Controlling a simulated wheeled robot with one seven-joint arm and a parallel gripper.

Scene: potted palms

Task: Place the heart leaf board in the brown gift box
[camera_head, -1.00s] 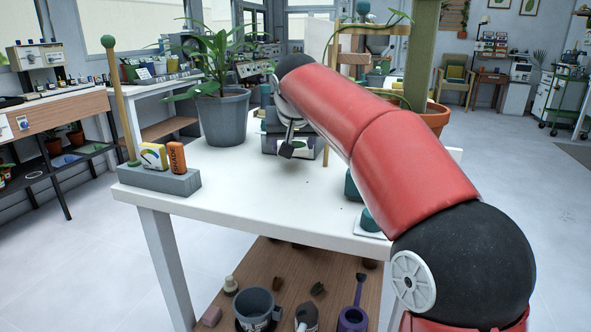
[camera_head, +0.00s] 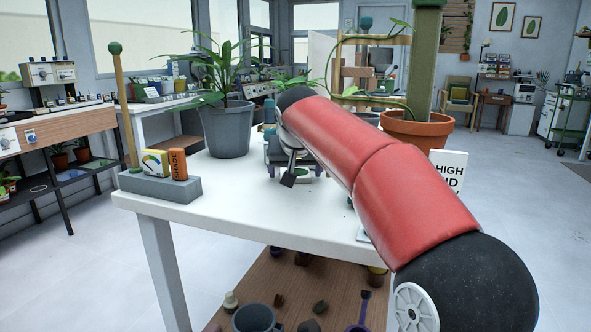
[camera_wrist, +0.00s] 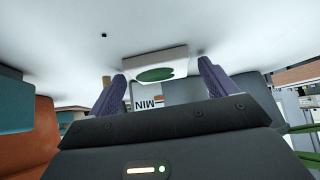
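The heart leaf board, a small white board with a green leaf shape (camera_wrist: 155,72), lies on the white table top in the wrist view. My gripper (camera_wrist: 161,67) has its two purple fingers spread apart, one toward each side of the board. The board shows between and just past the fingertips. There is a gap at the right finger; I cannot tell whether the left finger touches it. I cannot make out the brown gift box for sure.
On the white table (camera_head: 225,200) stand a grey pot with a plant (camera_head: 229,130), a grey block (camera_head: 160,187) with small cards, a terracotta pot (camera_head: 416,133) and a HIGH/MID sign (camera_head: 449,170). A lower shelf holds pots and tools.

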